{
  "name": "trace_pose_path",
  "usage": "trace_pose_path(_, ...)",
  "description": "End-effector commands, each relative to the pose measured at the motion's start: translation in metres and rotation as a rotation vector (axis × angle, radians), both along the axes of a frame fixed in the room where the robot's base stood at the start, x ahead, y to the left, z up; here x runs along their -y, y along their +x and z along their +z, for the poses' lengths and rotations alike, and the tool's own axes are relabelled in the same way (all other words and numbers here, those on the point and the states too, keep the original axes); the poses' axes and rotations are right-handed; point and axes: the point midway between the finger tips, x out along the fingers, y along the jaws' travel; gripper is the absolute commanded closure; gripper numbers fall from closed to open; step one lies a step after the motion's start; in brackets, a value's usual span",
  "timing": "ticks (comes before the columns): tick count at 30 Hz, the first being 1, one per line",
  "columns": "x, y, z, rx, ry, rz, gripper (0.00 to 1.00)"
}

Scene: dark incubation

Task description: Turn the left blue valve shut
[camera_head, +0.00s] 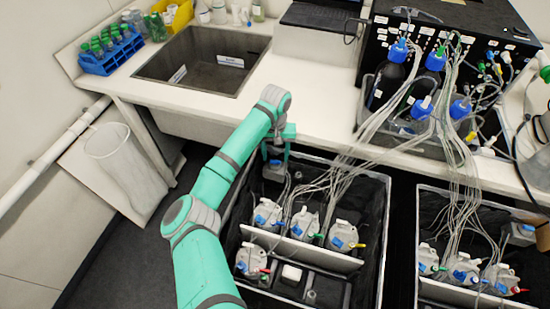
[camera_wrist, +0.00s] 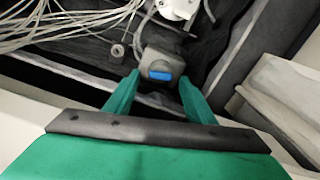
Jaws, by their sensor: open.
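The left blue valve (camera_head: 275,162) is a small blue handle on a dark grey body, at the back left corner of the left black bin. In the wrist view the blue handle (camera_wrist: 160,76) lies crosswise on its grey housing. My gripper (camera_head: 277,152) points down at it from above. Its two green fingers (camera_wrist: 159,84) are apart, one on each side of the handle, with a gap between them. I cannot tell whether the fingertips touch the housing. A similar blue valve (camera_head: 523,229) shows at the right bin.
The left black bin (camera_head: 374,240) holds several white-capped vessels (camera_head: 302,223) and a bundle of thin tubes (camera_head: 345,165). The white counter (camera_head: 310,105) with a sink (camera_head: 205,65) lies just behind my gripper. A transparent bin (camera_head: 120,160) stands at the left.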

Motion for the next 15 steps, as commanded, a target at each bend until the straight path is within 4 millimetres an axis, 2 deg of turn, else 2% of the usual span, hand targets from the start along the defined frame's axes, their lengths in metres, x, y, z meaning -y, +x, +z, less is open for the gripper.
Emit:
trace_pose_path(6,-0.001,0.000,-0.021,-0.001,0.001,0.001,0.50)
trace_pose_path(15,-0.002,0.000,-0.025,0.000,0.000,0.002,0.50)
